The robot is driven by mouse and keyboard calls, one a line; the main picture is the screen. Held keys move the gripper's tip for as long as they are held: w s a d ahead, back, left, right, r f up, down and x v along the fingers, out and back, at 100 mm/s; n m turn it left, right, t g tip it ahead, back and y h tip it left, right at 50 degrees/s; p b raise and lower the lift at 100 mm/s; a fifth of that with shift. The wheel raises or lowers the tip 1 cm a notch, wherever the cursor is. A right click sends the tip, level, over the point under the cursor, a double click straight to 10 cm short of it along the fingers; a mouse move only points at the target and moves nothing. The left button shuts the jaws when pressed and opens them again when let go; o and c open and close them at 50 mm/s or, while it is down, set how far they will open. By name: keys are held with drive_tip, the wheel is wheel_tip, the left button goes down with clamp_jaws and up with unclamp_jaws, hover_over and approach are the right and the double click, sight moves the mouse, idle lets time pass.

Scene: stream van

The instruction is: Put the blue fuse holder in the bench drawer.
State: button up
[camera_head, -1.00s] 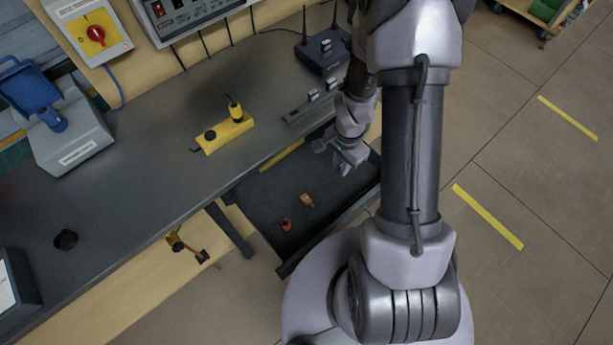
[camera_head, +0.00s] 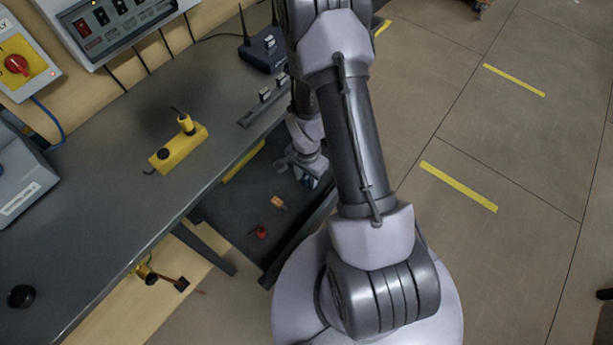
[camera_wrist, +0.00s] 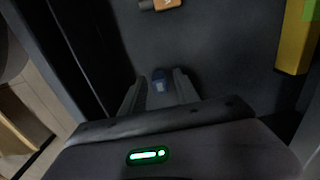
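The blue fuse holder (camera_wrist: 160,81) shows in the wrist view between my fingertips, near the dark drawer floor. A small patch of blue shows under my gripper in the head view (camera_head: 311,182). My gripper (camera_wrist: 159,88) reaches down into the open bench drawer (camera_head: 225,208). Its two fingers stand apart on either side of the fuse holder, with what looks like a gap at each side. Contact with the drawer floor cannot be made out. My arm hides part of the drawer in the head view.
An orange part (camera_head: 278,203) and a red part (camera_head: 261,232) lie in the drawer; a yellow strip (camera_head: 243,161) runs along its bench side. A yellow block (camera_head: 178,150) and a router (camera_head: 264,52) stand on the bench (camera_head: 110,165).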

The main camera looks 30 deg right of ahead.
wheel_tip(320, 180, up, 13)
drive_tip(key=p, duration=0.5)
wheel_tip(320, 180, up, 16)
drive_tip(key=n+t, duration=0.2)
drive_tip(key=n, duration=0.1)
hover_over(306, 177)
drive_tip(key=a, duration=0.5)
drive_tip(key=s+a+r+n+t+y, duration=0.1)
drive_tip(key=s+a+r+n+t, duration=0.1)
drive_tip(key=r, duration=0.5)
drive_tip(key=s+a+r+n+t+y, duration=0.1)
drive_tip(key=s+a+r+n, duration=0.3)
drive_tip(key=s+a+r, duration=0.3)
drive_tip(key=shift+s+a+r+n+t, duration=0.15)
drive_tip(key=shift+s+r+n+t, duration=0.2)
drive_tip(key=shift+s+r, duration=0.65)
drive_tip(key=shift+s+f, duration=0.2)
drive_tip(key=shift+f, duration=0.1)
